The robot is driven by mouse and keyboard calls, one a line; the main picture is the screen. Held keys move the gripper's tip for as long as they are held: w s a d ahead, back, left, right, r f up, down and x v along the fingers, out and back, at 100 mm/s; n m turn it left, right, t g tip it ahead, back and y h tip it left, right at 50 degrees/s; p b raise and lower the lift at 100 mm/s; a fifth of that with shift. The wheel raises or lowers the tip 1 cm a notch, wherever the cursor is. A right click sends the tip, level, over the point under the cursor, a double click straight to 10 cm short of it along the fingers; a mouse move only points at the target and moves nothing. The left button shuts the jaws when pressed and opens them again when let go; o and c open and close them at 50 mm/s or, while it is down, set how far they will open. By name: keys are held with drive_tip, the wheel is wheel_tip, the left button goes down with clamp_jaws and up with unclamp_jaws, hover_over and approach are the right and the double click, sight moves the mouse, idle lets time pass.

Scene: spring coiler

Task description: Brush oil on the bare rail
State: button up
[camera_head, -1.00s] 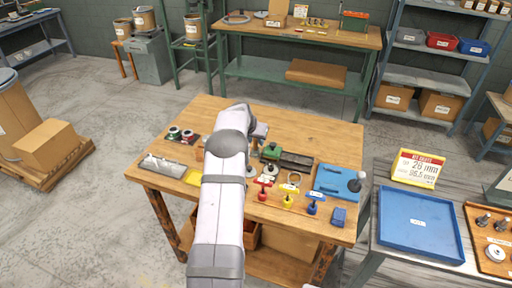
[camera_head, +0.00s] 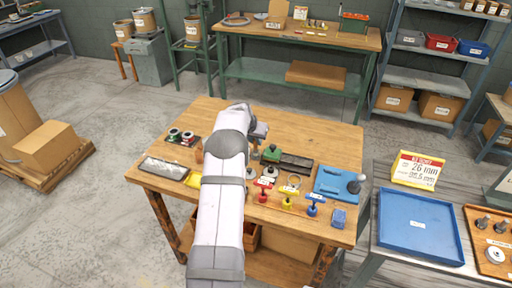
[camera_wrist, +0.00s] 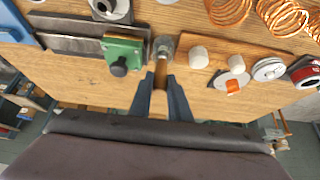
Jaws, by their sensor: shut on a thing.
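My gripper (camera_wrist: 160,92) is shut on a wooden-handled brush (camera_wrist: 160,75). The handle stands between the fingers and its far end meets a small grey round piece (camera_wrist: 163,47), which I cannot tell as ferrule or oil cup. In the wrist view the grey metal rail (camera_wrist: 72,45) lies to the left, with a green block and black knob (camera_wrist: 120,55) at its near end, left of the gripper. In the head view the dark rail (camera_head: 297,163) and the green block (camera_head: 271,154) lie right of my arm, which hides most of the gripper.
Copper coils (camera_wrist: 228,10), white round pieces (camera_wrist: 198,57) and reels (camera_wrist: 268,68) lie to the right in the wrist view. Red, yellow and blue handled tools (camera_head: 287,202) and a blue tray (camera_head: 335,184) are on the bench's front right. The bench's back right (camera_head: 325,125) is clear.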

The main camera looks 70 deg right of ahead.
drive_tip(key=shift+r, duration=0.1)
drive_tip(key=shift+o, duration=1)
clamp_jaws()
drive_tip(key=shift+r, duration=0.1)
drive_tip(key=shift+r+p, duration=1.2)
drive_tip(key=shift+r, duration=0.95)
